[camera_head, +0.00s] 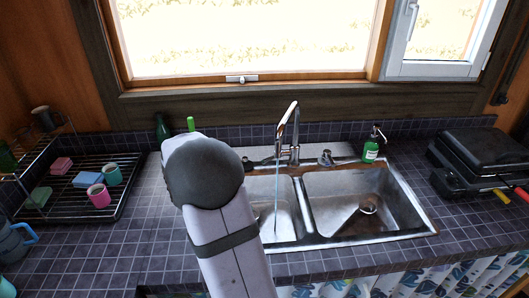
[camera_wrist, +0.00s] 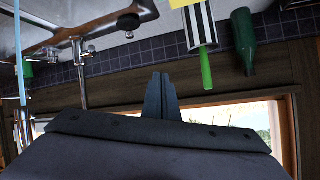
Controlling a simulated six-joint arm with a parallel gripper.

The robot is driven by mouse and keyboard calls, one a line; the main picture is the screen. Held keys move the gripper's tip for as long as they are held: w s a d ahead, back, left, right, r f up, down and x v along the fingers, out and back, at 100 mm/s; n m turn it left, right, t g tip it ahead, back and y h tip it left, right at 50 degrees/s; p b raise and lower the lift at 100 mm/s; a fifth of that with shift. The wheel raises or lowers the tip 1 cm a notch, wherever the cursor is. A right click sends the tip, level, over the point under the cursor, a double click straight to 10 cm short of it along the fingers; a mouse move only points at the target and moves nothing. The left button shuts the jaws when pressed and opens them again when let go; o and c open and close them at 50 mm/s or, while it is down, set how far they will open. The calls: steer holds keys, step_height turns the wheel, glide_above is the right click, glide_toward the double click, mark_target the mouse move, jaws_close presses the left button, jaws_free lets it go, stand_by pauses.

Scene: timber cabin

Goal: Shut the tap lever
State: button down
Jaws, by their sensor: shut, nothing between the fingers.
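The metal tap (camera_head: 290,135) stands behind the double sink (camera_head: 350,200), and a thin stream of water (camera_head: 277,190) runs from its spout into the left basin. A small lever (camera_head: 247,162) sits left of the tap base, partly behind my arm; another handle (camera_head: 325,158) sits to its right. The wrist view is upside down and shows the tap (camera_wrist: 82,72), the near lever (camera_wrist: 128,22) and the stream (camera_wrist: 20,60). My gripper (camera_wrist: 161,80) is shut and empty, apart from the lever in the picture. My arm hides it in the head view.
A green bottle (camera_wrist: 243,40) and a striped cup (camera_wrist: 201,25) with a green-handled item (camera_wrist: 206,68) stand near my gripper by the window wall. A dish rack (camera_head: 75,180) is left, a black case (camera_head: 480,160) right.

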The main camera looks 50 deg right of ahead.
steer(key=s+d+m+g+h, duration=0.2)
steer(key=s+d+m+g, duration=0.35)
steer(key=s+d, duration=0.35)
steer(key=p, duration=0.3)
glide_above(264, 161)
step_height(264, 161, down, 4)
steer(key=f, duration=0.1)
steer(key=shift+s+d+f+n+g+p, duration=0.15)
steer(key=shift+f+g+p, duration=0.15)
steer(key=shift+f, duration=0.3)
steer(key=shift+d+f+n+g+p, duration=0.15)
steer(key=shift+f+p, duration=0.2)
steer(key=shift+f, duration=0.25)
steer(key=shift+a+f, duration=0.15)
steer(key=shift+f, duration=0.55)
